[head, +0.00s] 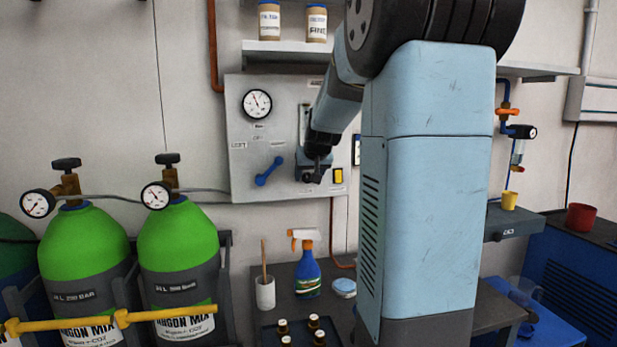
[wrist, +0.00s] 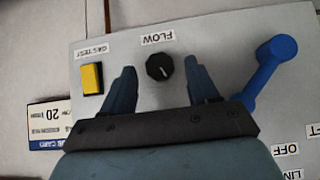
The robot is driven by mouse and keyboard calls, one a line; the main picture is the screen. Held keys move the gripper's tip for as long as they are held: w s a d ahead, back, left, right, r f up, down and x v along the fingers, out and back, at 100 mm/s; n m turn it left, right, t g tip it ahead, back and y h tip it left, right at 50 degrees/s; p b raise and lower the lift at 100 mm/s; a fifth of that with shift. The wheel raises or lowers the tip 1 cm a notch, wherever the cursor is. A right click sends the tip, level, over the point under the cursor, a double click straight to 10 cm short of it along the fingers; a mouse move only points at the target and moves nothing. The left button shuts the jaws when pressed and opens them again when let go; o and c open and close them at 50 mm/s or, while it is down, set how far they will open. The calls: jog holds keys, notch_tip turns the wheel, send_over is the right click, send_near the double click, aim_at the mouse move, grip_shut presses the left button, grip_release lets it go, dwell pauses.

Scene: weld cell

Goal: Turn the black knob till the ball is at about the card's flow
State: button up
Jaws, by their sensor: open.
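The black knob (wrist: 159,67) with a pale pointer mark is on the grey panel (wrist: 225,42), by the FLOW label, in the wrist view. My gripper (wrist: 160,63) is open, with one finger on each side of the knob and a gap to both. In the head view my gripper (head: 316,172) is at the panel's lower part and hides the knob. The card (wrist: 47,126) beside the panel reads 20, upside down in the wrist view. An upright flow tube (head: 304,120) is partly behind my arm in the head view; I cannot make out its ball.
A blue lever (wrist: 270,65) and a yellow gas-test button (wrist: 92,78) flank the knob. A round gauge (head: 257,104) is higher on the panel. Below are a spray bottle (head: 307,268) and a white cup (head: 265,293). Green gas cylinders (head: 178,238) stand left.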

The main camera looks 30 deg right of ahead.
jog(key=shift+x, duration=0.8)
jog(key=c, duration=1)
